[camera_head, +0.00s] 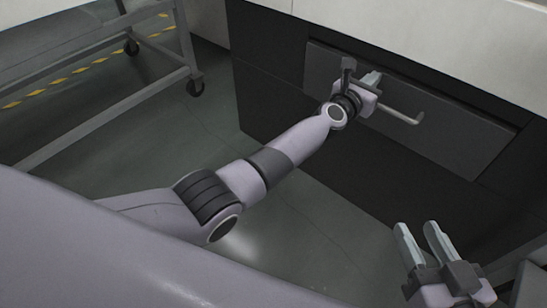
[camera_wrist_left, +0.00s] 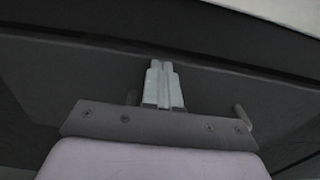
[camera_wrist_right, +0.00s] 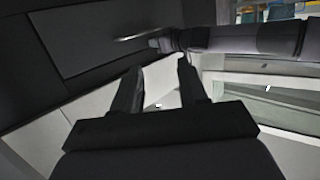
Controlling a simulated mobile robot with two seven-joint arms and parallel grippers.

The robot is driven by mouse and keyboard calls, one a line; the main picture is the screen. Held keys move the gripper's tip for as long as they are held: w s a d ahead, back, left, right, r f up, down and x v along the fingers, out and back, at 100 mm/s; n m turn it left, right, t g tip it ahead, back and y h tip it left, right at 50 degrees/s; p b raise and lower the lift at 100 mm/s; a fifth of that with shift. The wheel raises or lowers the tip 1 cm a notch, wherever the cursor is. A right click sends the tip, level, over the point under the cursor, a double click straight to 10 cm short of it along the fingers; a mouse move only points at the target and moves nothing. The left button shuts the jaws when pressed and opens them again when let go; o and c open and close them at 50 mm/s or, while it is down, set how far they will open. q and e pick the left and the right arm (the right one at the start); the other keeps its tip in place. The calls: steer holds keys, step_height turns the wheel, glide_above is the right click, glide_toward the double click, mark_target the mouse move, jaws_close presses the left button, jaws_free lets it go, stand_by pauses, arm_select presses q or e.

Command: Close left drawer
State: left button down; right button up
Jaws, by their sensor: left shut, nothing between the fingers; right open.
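The grey drawer front (camera_head: 455,138) is set in a dark cabinet under a white worktop, with a bar handle (camera_head: 400,117) across it. It looks nearly level with the cabinet face; I cannot tell if a small gap remains. My left gripper (camera_head: 375,77) is at the drawer front beside the handle, shut and empty. In the left wrist view its closed fingers (camera_wrist_left: 161,66) point at the drawer panel (camera_wrist_left: 90,75); contact is unclear. My right gripper (camera_head: 416,228) is open and empty, low and away from the drawer. The handle also shows in the right wrist view (camera_wrist_right: 136,37).
The white worktop (camera_head: 440,32) overhangs the dark cabinet (camera_head: 262,70). A grey wheeled cart (camera_head: 95,60) stands at the upper left, with yellow-black floor tape beyond it. The floor (camera_head: 300,220) in front of the cabinet is clear.

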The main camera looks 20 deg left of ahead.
arm_select(q)
steer(key=shift+w+a+r, duration=0.35)
steer(key=shift+a, duration=0.2)
arm_select(e)
steer(key=shift+s+a+r+t, duration=0.15)
steer(key=shift+a+t, duration=0.05)
steer(key=shift+t, duration=0.1)
arm_select(q)
steer(key=shift+a, duration=0.1)
arm_select(e)
steer(key=shift+r, duration=0.15)
arm_select(q)
steer(key=shift+s, duration=0.1)
steer(key=shift+s+f+p, duration=0.1)
steer(key=shift+s+p, duration=0.4)
steer(key=shift+p, duration=0.65)
steer(key=d+p+v, duration=0.1)
steer(key=p+v, duration=0.2)
steer(key=v, duration=0.3)
steer(key=shift+s+f+p, duration=0.25)
steer(key=shift+s+p, duration=0.05)
steer(key=shift+p, duration=0.05)
arm_select(e)
steer(key=a+g, duration=0.1)
steer(key=w+a+m+g, duration=0.1)
steer(key=a+m+g+y, duration=0.1)
steer(key=shift+w+a+f, duration=0.2)
steer(key=shift+a+f, duration=0.1)
